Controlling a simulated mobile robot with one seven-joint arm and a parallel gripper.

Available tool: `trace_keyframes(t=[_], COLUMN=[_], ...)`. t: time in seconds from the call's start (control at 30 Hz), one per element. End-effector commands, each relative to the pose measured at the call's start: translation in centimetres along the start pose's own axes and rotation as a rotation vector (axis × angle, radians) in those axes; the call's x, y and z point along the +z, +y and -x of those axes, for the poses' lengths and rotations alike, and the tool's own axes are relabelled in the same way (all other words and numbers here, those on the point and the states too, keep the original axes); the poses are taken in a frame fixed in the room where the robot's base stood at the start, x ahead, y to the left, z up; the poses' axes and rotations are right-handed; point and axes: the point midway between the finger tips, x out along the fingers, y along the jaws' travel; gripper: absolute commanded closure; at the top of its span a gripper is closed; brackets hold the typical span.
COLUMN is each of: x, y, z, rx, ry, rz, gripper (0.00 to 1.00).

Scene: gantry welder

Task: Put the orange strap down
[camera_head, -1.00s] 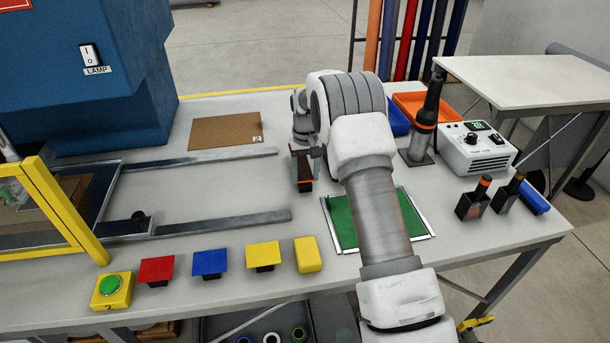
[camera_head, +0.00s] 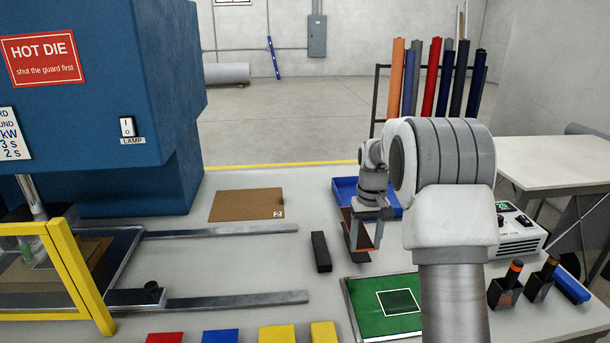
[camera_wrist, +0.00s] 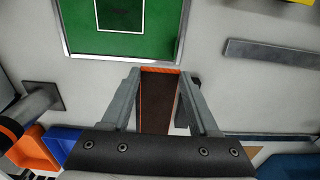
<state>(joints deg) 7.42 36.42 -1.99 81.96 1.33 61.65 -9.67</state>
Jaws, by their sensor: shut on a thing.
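The orange strap (camera_head: 352,235) shows as a dark brown flat strip with orange edges, held by my gripper (camera_head: 366,214) above the table. In the wrist view the strap (camera_wrist: 160,98) lies between the two fingers of my gripper (camera_wrist: 163,76), its orange end edge toward the green mat. The gripper is shut on it. The strap hangs tilted, right of a black bar (camera_head: 320,252) on the table and behind the green mat (camera_head: 368,322). Its gap to the table is hard to tell.
A blue tray (camera_head: 345,186) is behind the gripper. A brown board (camera_head: 240,205) marked 2 and metal rails (camera_head: 225,231) lie left. A white control box (camera_head: 518,240) and two dark holders stand right.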

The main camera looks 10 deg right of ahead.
Motion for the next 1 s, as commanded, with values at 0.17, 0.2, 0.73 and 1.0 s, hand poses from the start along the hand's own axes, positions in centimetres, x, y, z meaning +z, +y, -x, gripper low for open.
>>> trace_keyframes(t=[0.17, 0.2, 0.73, 1.0], x=[2.7, 3.4, 9.1, 8.8], y=[-3.3, -4.0, -8.5, -8.3], z=[-1.5, -1.9, -4.4, -4.3], rx=[-0.001, 0.0, 0.001, 0.0], ry=[-0.003, -0.002, 0.0, 0.001], rz=[0.005, 0.004, 0.0, -0.001], gripper=[1.0, 1.0, 1.0, 1.0])
